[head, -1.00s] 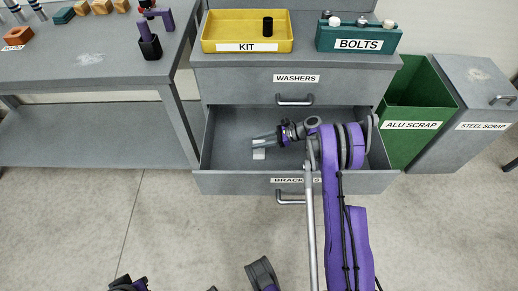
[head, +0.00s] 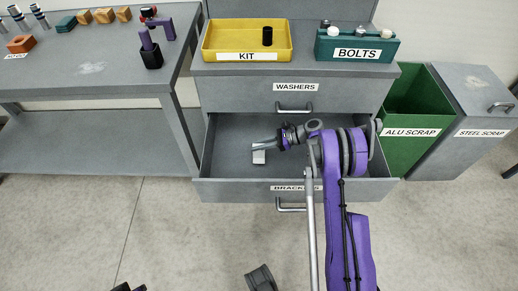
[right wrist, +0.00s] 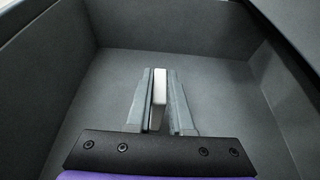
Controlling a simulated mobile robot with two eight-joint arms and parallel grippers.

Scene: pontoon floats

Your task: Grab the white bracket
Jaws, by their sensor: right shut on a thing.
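The white bracket (head: 259,156) is in the open drawer (head: 225,165) labelled BRACKETS, left of the drawer's middle. In the right wrist view the bracket (right wrist: 158,88) stands as a narrow white plate between the two grey fingers. My right gripper (head: 262,146) reaches into the drawer from the right and is shut on the bracket; the fingers hide part of it. The right gripper also shows in the right wrist view (right wrist: 159,98). Whether the bracket touches the drawer floor I cannot tell. My left gripper cannot be made out; only dark arm parts show at the bottom edge.
The drawer walls surround my right gripper, with bare floor around it. Above is the closed WASHERS drawer (head: 240,92). A yellow KIT tray (head: 220,42) and a teal BOLTS box (head: 385,48) stand on top. A green ALU SCRAP bin (head: 420,95) is at right, a workbench (head: 90,75) at left.

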